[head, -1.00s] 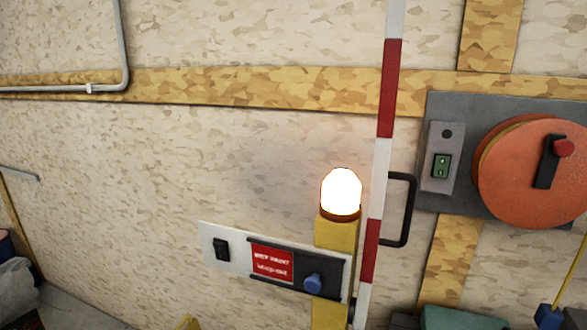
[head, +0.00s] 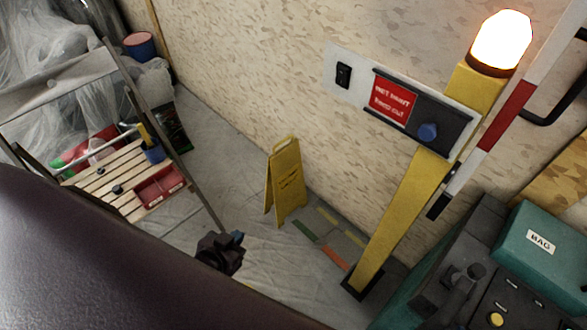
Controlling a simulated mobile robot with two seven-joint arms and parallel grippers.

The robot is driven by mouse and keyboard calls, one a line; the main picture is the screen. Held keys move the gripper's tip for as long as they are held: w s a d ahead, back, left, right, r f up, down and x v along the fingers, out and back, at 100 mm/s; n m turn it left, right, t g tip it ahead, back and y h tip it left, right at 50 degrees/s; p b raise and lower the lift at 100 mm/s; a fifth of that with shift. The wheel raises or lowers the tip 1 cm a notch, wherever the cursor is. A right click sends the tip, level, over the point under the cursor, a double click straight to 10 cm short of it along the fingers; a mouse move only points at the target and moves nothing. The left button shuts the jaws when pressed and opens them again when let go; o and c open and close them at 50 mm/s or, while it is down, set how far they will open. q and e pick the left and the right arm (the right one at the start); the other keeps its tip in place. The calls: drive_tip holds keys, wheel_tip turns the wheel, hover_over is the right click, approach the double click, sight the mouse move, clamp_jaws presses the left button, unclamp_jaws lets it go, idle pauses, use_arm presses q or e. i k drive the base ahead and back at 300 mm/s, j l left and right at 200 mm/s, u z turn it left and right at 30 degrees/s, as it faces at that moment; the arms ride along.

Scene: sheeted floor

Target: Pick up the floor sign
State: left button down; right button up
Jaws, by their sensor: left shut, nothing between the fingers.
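The yellow floor sign (head: 287,182) stands upright as an A-frame on the sheeted floor, near the wall, in the middle of the head view. It has a handle at its top and dark lettering on its face. My left gripper (head: 236,241) is dark, shut and empty. It shows below and to the left of the sign in the picture, apart from it. Part of my left arm hides the lower left of the view. My right gripper is not in view.
A wooden slatted rack (head: 125,178) with a red tray (head: 160,188) stands to the left. A yellow post (head: 402,215) with a lit lamp (head: 502,42) stands to the right, beside a teal box (head: 545,245). Coloured strips (head: 335,258) lie between sign and post.

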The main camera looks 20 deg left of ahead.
sight(285, 186)
drive_tip(key=i+j+u, duration=0.25)
drive_tip(key=j, duration=0.3)
drive_tip(key=i+j+u, duration=0.3)
drive_tip(key=i+j, duration=0.1)
drive_tip(key=j, duration=0.1)
